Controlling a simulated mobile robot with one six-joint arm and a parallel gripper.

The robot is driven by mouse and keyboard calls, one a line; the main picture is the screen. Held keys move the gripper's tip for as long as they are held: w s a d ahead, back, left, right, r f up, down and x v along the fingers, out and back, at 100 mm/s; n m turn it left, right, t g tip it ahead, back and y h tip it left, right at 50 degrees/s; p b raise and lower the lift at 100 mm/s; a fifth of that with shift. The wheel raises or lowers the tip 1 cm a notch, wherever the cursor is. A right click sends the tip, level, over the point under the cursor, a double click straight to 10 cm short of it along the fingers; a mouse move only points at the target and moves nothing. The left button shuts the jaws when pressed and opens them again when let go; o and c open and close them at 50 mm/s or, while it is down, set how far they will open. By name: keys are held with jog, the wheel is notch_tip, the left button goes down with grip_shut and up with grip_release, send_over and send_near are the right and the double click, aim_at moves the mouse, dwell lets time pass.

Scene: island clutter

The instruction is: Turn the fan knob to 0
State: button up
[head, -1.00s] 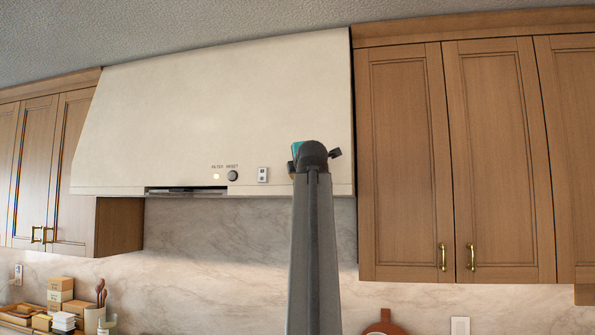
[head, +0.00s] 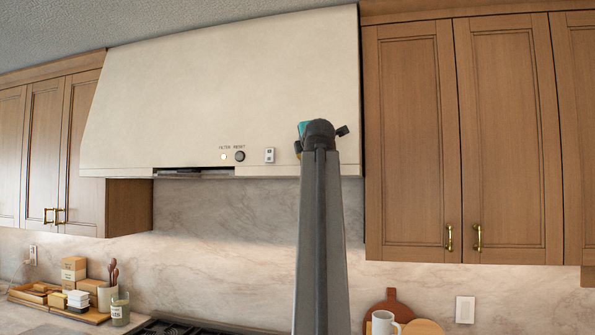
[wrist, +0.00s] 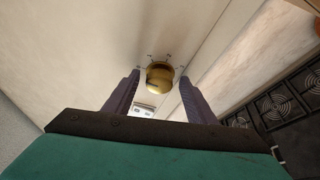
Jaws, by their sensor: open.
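In the wrist view, the brass fan knob (wrist: 159,77) sits on the pale hood front with small dark marks around it. My gripper (wrist: 159,80) is open, with its two fingers on either side of the knob near their tips. I cannot tell whether either finger touches it. Which mark the knob points to is too small to read. In the head view, my arm hides the knob and fingers in front of the range hood (head: 220,95).
Left of my arm on the hood are a switch plate (head: 269,155) and a dark reset button (head: 240,156). Wooden cabinets (head: 510,140) flank the hood.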

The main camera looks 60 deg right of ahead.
jog(key=shift+f, duration=0.1)
jog(key=shift+w+a+f+m+t+h+p, duration=0.15)
jog(key=shift+m+h+p, duration=0.4)
jog(key=shift+m, duration=1.4)
jog(key=shift+s+d+f+m+t+h+p, duration=0.15)
jog(key=shift+m+h, duration=0.75)
jog(key=shift+m, duration=1.1)
jog(key=shift+w+a+f+m+t+h+p, duration=0.15)
jog(key=shift+m+h+p, duration=0.4)
jog(key=shift+m, duration=1.4)
jog(key=shift+m+h, duration=0.5)
jog(key=shift+m, duration=0.1)
jog(key=shift+w+f+m+g+h+p, duration=0.15)
jog(key=shift+m+g+h, duration=0.3)
jog(key=shift+m, duration=0.75)
jog(key=shift+r+m+g+h+p, duration=0.1)
jog(key=shift+m+g+h, duration=0.3)
jog(key=shift+m, duration=0.8)
jog(key=shift+w+f+m+g+h+p, duration=0.15)
jog(key=shift+m+g+h, duration=0.3)
jog(key=shift+m, duration=0.75)
